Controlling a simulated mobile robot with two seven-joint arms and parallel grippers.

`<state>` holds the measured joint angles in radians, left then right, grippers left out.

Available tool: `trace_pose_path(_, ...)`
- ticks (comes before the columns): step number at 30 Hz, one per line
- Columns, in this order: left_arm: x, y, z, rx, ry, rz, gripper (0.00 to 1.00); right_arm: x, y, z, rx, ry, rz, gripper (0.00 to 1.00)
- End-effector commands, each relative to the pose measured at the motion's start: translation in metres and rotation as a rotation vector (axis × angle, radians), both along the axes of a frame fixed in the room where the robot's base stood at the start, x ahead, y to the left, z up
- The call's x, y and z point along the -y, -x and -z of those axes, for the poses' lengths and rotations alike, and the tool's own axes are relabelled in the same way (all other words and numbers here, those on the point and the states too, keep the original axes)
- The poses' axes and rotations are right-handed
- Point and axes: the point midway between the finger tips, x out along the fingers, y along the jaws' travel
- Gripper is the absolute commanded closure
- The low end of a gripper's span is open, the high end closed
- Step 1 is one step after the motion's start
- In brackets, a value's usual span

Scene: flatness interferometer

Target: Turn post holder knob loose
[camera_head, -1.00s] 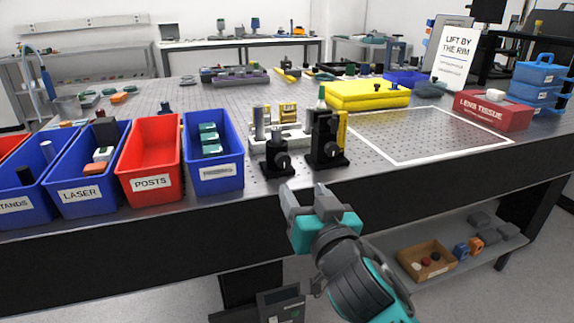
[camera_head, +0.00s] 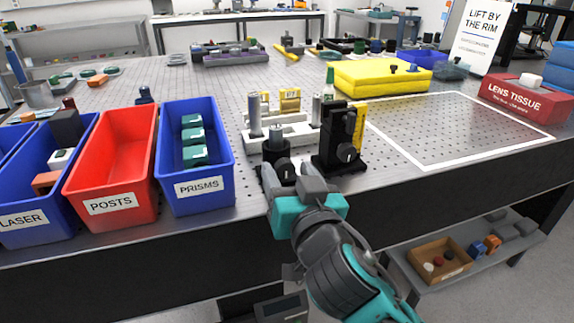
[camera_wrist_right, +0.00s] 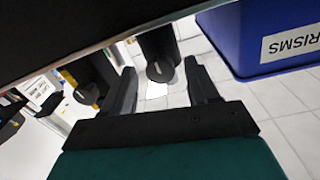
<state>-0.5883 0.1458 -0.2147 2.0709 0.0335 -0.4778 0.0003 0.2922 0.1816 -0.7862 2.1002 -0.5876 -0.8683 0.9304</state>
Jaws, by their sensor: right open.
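Two black post holders stand near the front edge of the perforated table: a shorter left one (camera_head: 276,150) and a taller right one (camera_head: 334,140). Each has a round black knob on its front, the left knob (camera_head: 287,172) and the right knob (camera_head: 347,152). My right gripper (camera_head: 289,176) is open just in front of the left knob, its fingers partly covering that holder's base. In the right wrist view, the left holder's knob (camera_wrist_right: 160,71) shows between the open fingers, with no clear contact. The other holder (camera_wrist_right: 90,78) is beside the fingers. My left gripper is out of view.
A blue PRISMS bin (camera_head: 203,188) and a red POSTS bin (camera_head: 110,205) stand left of the holders. A white optic mount base (camera_head: 262,137) sits behind them. A white-outlined area (camera_head: 450,130) at right is clear. The table edge lies below the gripper.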

Motion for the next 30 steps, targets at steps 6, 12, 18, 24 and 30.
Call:
trace_pose_path(6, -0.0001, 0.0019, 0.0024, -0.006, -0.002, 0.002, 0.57, -0.0004, 0.0011, -0.0001, 0.000, 0.000, 0.001, 0.41)
trace_pose_path(12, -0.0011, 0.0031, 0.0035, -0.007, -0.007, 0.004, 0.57, -0.0004, 0.0011, -0.0001, 0.000, 0.000, 0.001, 0.46)
trace_pose_path(18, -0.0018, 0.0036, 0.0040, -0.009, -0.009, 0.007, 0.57, -0.0005, 0.0010, 0.0000, 0.000, 0.000, 0.001, 0.65)
trace_pose_path(24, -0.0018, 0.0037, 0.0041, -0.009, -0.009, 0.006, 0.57, -0.0004, 0.0009, 0.0000, 0.000, 0.000, 0.001, 0.84)
trace_pose_path(30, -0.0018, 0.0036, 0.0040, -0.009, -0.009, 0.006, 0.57, -0.0003, 0.0008, 0.0000, 0.000, 0.000, 0.002, 0.97)
